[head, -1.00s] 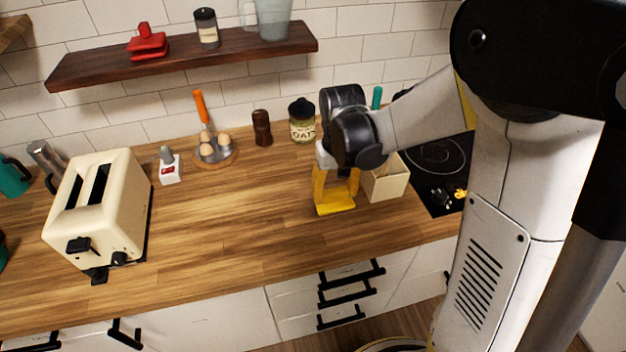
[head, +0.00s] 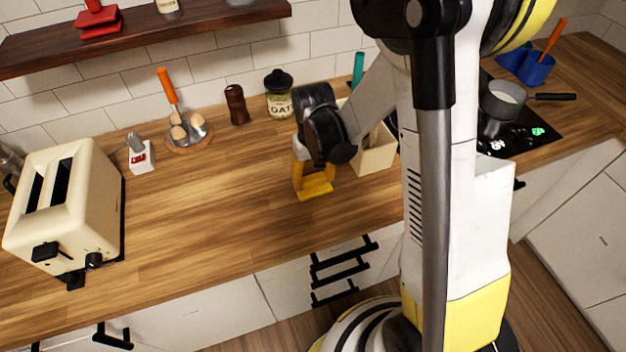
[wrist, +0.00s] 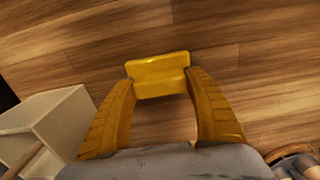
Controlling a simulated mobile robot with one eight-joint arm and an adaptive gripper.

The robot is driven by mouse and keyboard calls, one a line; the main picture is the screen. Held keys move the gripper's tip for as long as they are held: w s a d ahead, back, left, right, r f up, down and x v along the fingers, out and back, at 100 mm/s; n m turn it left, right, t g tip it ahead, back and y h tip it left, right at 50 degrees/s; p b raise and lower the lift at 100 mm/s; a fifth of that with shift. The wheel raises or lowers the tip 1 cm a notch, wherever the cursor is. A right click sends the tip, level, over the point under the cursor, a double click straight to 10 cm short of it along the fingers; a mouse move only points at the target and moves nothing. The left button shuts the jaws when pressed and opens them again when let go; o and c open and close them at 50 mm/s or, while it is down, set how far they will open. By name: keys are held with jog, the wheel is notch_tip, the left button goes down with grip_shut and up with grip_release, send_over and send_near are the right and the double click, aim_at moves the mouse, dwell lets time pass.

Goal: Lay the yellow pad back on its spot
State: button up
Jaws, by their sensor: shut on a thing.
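The yellow pad (head: 316,186) is a small bright yellow block, low over the wooden counter in front of the cream box. In the wrist view the pad (wrist: 158,66) spans the space between my two yellow-brown fingertips, with bare wood behind it. My gripper (wrist: 160,80) is shut on the pad, fingers pointing down; it also shows in the head view (head: 312,180). I cannot tell whether the pad touches the counter. No marked spot for it can be made out.
The cream box (head: 374,155) stands close to the right of my gripper. An oats jar (head: 279,97), a brown grinder (head: 236,104) and an egg holder (head: 188,132) are behind. The toaster (head: 70,200) is far left.

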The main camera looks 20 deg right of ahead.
jog(key=shift+f, duration=0.2)
jog(key=o, duration=1.2)
jog(key=shift+r, duration=0.1)
jog(key=shift+o, duration=0.2)
